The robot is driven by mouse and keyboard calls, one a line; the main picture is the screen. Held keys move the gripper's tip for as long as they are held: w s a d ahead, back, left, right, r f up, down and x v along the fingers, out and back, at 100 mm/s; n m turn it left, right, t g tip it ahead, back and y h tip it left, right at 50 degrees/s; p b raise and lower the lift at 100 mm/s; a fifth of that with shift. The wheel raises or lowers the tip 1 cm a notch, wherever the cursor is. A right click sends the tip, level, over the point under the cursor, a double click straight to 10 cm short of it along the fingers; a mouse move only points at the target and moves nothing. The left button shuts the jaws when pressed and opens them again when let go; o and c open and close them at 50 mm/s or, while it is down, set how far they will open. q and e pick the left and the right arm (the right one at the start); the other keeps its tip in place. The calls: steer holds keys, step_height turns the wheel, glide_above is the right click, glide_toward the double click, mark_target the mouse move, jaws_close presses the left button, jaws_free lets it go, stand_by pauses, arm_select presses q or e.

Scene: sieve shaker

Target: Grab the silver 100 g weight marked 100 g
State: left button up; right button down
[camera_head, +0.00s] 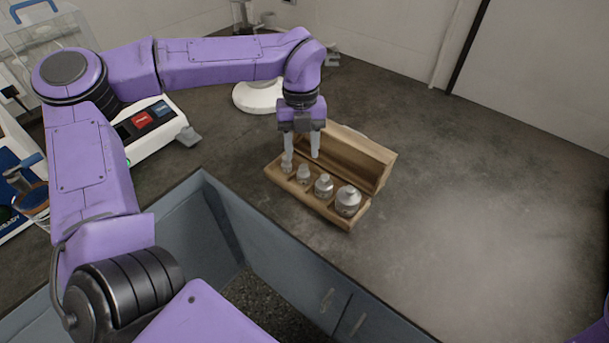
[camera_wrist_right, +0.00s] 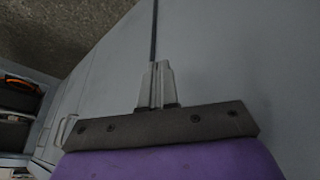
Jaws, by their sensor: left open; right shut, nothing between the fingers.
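An open wooden box (camera_head: 330,212) on the worktop holds several silver weights in a row, growing larger towards the right. The largest weight (camera_head: 348,201) is at the right end, with a medium weight (camera_head: 324,186) and a smaller weight (camera_head: 303,174) to its left. Their markings are too small to read, so I cannot tell which is 100 g. My left gripper (camera_head: 301,156) points down over the left part of the box, open, with its fingertips near the smallest weights and partly covering the leftmost one. My right gripper (camera_wrist_right: 157,72) is shut and empty, in front of grey cabinet fronts.
The box's raised lid (camera_head: 358,160) stands just behind the weights. A white device with red and blue buttons (camera_head: 150,125) is at the left, and a round white base (camera_head: 258,96) is behind my left forearm. The worktop (camera_head: 470,200) right of the box is clear.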

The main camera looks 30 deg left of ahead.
mark_target(303, 166)
arm_select(q)
steer(key=f, duration=0.4)
steer(key=d+f, duration=0.1)
steer(key=f, duration=0.1)
steer(key=shift+s+p, duration=0.3)
steer(key=shift+s, duration=0.05)
steer(key=c, duration=0.8)
jaws_close()
steer(key=shift+a+r, duration=0.1)
steer(key=shift+r, duration=0.05)
